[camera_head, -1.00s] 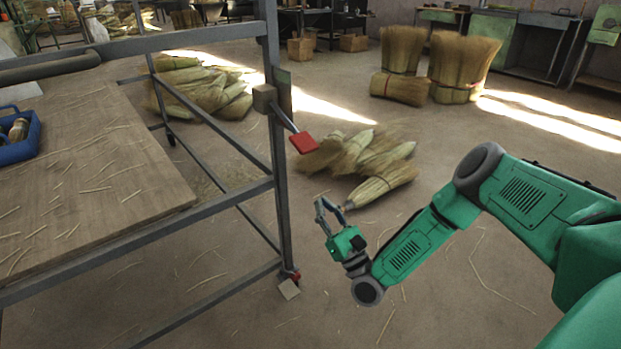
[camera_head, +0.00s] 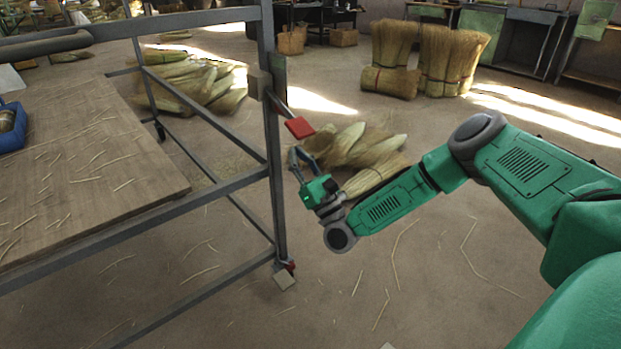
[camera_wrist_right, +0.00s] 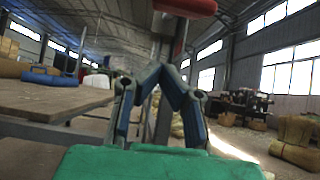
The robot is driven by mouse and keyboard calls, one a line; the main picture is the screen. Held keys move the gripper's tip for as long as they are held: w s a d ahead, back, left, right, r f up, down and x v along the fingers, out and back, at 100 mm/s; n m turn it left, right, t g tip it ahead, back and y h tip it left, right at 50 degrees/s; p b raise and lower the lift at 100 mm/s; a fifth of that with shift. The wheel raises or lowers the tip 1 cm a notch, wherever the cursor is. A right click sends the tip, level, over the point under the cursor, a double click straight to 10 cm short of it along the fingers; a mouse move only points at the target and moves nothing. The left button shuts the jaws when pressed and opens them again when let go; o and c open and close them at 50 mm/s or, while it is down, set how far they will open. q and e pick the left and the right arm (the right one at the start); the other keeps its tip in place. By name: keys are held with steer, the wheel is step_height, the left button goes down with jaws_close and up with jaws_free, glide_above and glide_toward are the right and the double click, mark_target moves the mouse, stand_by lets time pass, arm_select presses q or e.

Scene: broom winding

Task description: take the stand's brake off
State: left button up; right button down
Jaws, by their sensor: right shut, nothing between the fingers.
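The stand (camera_head: 268,130) is a grey metal frame with a wooden top at the left. A lever with a flat red end (camera_head: 299,127) sticks out from its right post; the red end also shows at the top of the wrist view (camera_wrist_right: 188,6). A small red part (camera_head: 290,266) sits at the foot of the same post. My right gripper (camera_head: 294,154) is shut and empty, just below the red lever end, apart from it as far as I can tell. In the wrist view its fingertips (camera_wrist_right: 168,72) meet below the red end. My left gripper is not in view.
A wooden top (camera_head: 90,160) strewn with straw bears a blue bin (camera_head: 12,130) at the left edge. Broom heads (camera_head: 365,155) lie on the floor behind my gripper. More bundles (camera_head: 450,62) stand farther back. The floor at the front right is mostly clear.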

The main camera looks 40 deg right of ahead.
mark_target(304, 135)
steer(key=shift+g, duration=0.4)
steer(key=r, duration=0.1)
steer(key=s+r+p, duration=0.1)
steer(key=r, duration=0.2)
steer(key=shift+s+d+r, duration=0.25)
steer(key=shift+d+r, duration=0.05)
steer(key=shift+r, duration=0.1)
steer(key=shift+s+d+g+p, duration=0.15)
steer(key=shift+g+p, duration=0.15)
steer(key=shift+p, duration=0.3)
steer(key=shift+s+r+g+p, duration=0.15)
steer(key=shift+r+g+p, duration=0.45)
steer(key=shift+p, duration=0.35)
step_height(304, 135, up, 12)
steer(key=g+h+p, duration=0.1)
steer(key=g+p, duration=0.5)
steer(key=p, duration=1)
steer(key=shift+s+f+p, duration=0.25)
steer(key=shift+s+p, duration=0.15)
steer(key=shift+s, duration=0.05)
steer(key=shift+w+r, duration=0.1)
steer(key=shift+r, duration=0.1)
